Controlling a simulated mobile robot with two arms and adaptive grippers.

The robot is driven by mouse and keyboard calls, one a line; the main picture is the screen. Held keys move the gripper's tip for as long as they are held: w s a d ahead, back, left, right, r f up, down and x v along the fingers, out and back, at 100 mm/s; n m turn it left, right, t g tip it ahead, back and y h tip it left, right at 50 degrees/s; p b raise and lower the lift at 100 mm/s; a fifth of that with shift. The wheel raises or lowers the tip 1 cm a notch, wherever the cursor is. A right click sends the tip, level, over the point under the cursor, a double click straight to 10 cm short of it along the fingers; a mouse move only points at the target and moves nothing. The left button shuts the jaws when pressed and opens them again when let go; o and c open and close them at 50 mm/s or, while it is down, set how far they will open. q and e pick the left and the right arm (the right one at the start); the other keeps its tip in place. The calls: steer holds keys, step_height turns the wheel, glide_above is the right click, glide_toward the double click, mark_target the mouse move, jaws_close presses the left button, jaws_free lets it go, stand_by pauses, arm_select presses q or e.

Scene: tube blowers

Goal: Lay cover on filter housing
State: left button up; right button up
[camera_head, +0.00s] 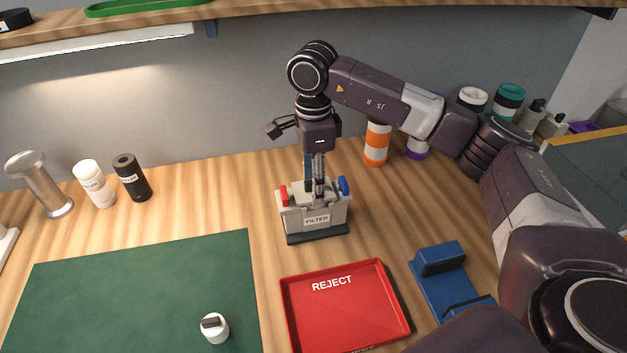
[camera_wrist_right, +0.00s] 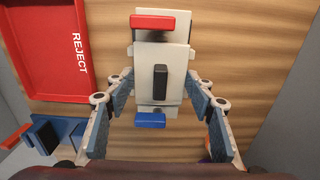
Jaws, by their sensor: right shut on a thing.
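The filter housing (camera_head: 317,219), a pale box labelled FILTER on a dark base, stands upright on the wooden table, with a red clip (camera_head: 284,196) at left and a blue clip (camera_head: 343,186) at right. My right gripper (camera_head: 319,194) points down at its top. In the right wrist view, the pale cover (camera_wrist_right: 145,67) with a black handle (camera_wrist_right: 160,83) lies between the fingers of the right gripper (camera_wrist_right: 160,85), which are shut on its sides. The cover is over the housing, between the red and blue clips. I cannot tell whether it is fully seated. My left gripper is not in view.
A red REJECT tray (camera_head: 345,306) lies in front of the housing, with a blue stand (camera_head: 445,280) to its right. A green mat (camera_head: 130,290) holds a small white knob-like part (camera_head: 215,331). Bottles stand at the back left and striped cylinders (camera_head: 376,142) behind the arm.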

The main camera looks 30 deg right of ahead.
steer(key=shift+f, duration=0.25)
steer(key=o, duration=1.3)
step_height(320, 180, up, 12)
stand_by(0.3)
